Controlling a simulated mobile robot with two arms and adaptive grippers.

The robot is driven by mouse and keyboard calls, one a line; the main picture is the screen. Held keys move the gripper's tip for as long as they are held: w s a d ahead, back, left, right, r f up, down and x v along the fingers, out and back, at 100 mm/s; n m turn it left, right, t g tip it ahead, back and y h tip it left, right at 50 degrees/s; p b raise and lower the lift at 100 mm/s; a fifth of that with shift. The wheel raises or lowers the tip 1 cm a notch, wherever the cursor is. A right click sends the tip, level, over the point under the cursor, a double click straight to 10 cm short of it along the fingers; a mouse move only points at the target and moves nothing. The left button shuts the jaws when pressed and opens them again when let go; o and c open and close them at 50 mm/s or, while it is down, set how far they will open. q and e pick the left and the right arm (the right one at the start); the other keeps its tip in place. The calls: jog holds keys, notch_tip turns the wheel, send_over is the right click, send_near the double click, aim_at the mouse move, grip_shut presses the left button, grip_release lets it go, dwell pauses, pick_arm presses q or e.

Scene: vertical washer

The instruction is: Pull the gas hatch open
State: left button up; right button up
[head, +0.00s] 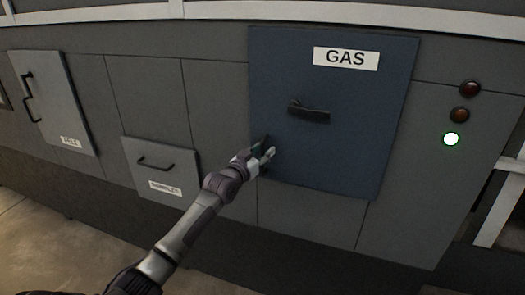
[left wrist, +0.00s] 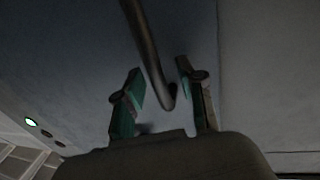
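The gas hatch (head: 340,160) is a dark blue panel labelled GAS. It looks closed, flush with the grey wall. Its dark handle (head: 310,112) sits near the panel's middle. My left gripper (head: 266,150) is open, in front of the panel's lower left part, below and left of the handle in the head view. In the left wrist view, the handle (left wrist: 148,45) is a curved bar whose end shows between the two spread green-padded fingers (left wrist: 160,72). The fingers are not closed on it; the depth gap is hard to tell. My right gripper is not in view.
Right of the hatch are two dark red lamps and a lit white-green lamp (head: 451,139). Left are a small labelled hatch (head: 150,180) and a taller hatch (head: 60,110), both with handles. The space before the gas hatch looks free apart from my left arm.

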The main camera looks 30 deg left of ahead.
pick_arm(q)
grip_shut()
jog(key=shift+f, duration=0.1)
dwell(0.4)
